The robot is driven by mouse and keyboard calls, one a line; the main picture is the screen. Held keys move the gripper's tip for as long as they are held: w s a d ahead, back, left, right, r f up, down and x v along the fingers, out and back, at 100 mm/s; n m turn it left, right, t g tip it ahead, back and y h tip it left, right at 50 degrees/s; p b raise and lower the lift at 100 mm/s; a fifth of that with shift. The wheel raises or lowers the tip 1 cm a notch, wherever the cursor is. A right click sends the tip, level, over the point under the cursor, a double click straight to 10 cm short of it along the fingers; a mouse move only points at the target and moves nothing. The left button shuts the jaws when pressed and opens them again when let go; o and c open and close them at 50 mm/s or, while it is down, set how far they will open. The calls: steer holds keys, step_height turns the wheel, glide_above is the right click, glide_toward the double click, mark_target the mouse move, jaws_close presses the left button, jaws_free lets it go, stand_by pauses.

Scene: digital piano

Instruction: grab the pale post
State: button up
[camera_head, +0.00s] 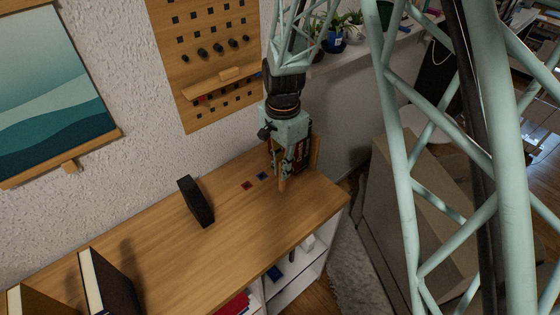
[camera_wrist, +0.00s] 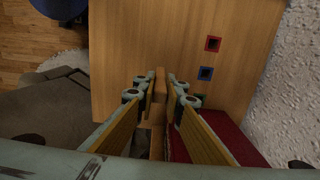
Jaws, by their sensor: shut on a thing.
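The pale post (camera_wrist: 159,92) is a narrow, light wooden bar between my two fingers in the wrist view. My gripper (camera_wrist: 161,82) is shut on it, with a finger pad along each side. In the head view my gripper (camera_head: 287,172) points down at the right part of the wooden cabinet top (camera_head: 235,235). A short end of the post shows in the head view (camera_head: 282,185) just below the fingertips. The fingers hide the rest of it. I cannot tell whether its lower end touches the cabinet top.
A red square with a dark hole (camera_wrist: 213,43) and a blue one (camera_wrist: 205,73) lie beside my gripper. A dark red object (camera_wrist: 226,138) stands close by my fingers. A black block (camera_head: 196,201) stands farther left. A pegboard (camera_head: 208,60) hangs on the wall behind.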

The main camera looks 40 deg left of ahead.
steer(key=shift+s+d+r, duration=0.1)
steer(key=shift+s+d, duration=0.95)
steer(key=shift+d, duration=0.05)
